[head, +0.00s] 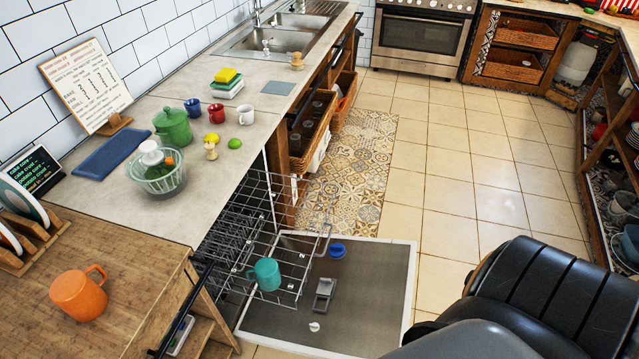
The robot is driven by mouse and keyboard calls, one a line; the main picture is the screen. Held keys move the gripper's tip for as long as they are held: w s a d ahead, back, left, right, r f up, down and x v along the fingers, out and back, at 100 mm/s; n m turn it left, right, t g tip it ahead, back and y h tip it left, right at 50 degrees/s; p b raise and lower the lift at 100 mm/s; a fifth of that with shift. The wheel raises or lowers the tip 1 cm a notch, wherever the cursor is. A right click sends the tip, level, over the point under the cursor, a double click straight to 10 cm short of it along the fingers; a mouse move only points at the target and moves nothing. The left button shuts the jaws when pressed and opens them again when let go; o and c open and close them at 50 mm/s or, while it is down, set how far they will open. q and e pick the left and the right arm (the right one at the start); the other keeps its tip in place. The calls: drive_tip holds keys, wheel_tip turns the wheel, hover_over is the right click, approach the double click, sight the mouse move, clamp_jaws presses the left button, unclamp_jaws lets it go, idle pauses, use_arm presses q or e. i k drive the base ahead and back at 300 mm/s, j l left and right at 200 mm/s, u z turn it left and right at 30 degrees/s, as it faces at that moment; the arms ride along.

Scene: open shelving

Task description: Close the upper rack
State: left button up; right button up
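The dishwasher stands open under the counter, its door (375,290) folded down flat over the floor. A wire upper rack (297,215) is pulled out from the opening and hangs over the door's inner face. A teal mug (264,274) shows at the near end of the rack; I cannot tell exactly how it rests on the wires. Rows of wire prongs (235,235) show farther inside. The counter hides the back of the rack. Neither of my grippers is in view; dark parts of my own body fill the lower right.
The counter (205,205) above holds a green pot (173,127), a glass bowl (158,175) and several mugs. An orange mug (78,294) sits on the wooden top at left. Tiled floor (455,190) is clear right of the door. Open shelves (608,150) stand at right.

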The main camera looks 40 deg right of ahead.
sight(290, 286)
drive_tip(key=l+z, duration=0.4)
drive_tip(key=i+l+z, duration=0.2)
drive_tip(key=l+z, duration=0.25)
drive_tip(key=j, duration=0.1)
